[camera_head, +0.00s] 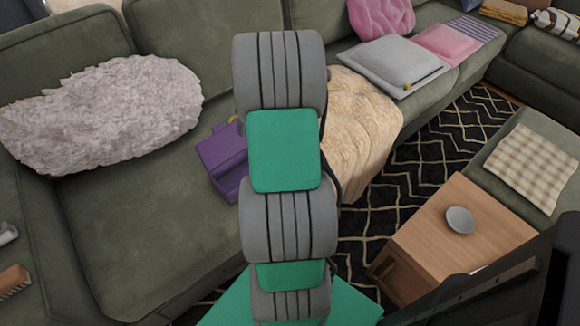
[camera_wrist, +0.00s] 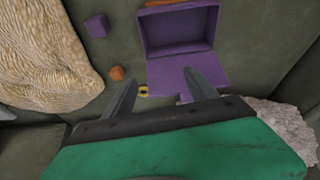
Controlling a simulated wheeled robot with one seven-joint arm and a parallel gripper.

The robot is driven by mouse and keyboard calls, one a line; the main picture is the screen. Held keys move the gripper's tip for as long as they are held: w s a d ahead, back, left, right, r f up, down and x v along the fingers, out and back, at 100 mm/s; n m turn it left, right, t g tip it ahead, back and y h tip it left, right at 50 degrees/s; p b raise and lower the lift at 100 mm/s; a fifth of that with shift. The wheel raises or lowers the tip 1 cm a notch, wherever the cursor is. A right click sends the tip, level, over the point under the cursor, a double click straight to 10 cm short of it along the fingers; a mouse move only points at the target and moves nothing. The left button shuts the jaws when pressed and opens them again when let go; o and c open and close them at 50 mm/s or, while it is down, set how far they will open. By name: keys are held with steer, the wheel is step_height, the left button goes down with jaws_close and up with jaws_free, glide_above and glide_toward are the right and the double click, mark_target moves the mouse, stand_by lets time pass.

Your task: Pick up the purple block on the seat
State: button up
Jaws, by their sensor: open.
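A small purple block (camera_wrist: 97,26) lies on the green seat at the upper left of the wrist view, apart from my gripper and close to the cream throw. I cannot make it out in the head view, where my arm covers part of the seat. A larger purple open box (camera_wrist: 178,30) is right of the block; it also shows in the head view (camera_head: 222,157), partly behind my arm. My gripper (camera_wrist: 160,77) is open, its fingers over the near part of the box, with nothing visibly gripped. The block is up and left of the fingers.
An orange piece (camera_wrist: 117,73) and a small yellow item (camera_wrist: 143,91) lie near the left finger. The cream throw (camera_head: 362,125) is right of my arm, and a fluffy grey pillow (camera_head: 105,113) is left. A wooden table (camera_head: 455,235) with a bowl stands lower right.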

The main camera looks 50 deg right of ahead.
steer(key=s+d+f+b, duration=0.2)
steer(key=s+d+f, duration=0.2)
steer(key=d+f, duration=0.35)
steer(key=s+d+f+b, duration=0.1)
steer(key=s+d+f, duration=0.2)
steer(key=d+f, duration=0.4)
steer(key=shift+m+t, duration=0.3)
steer(key=x, duration=0.5)
steer(key=s+b+x, duration=0.1)
steer(key=x, duration=0.2)
steer(key=shift+a+f, duration=0.2)
steer(key=shift+f, duration=0.15)
steer(key=shift+c, duration=0.6)
jaws_close()
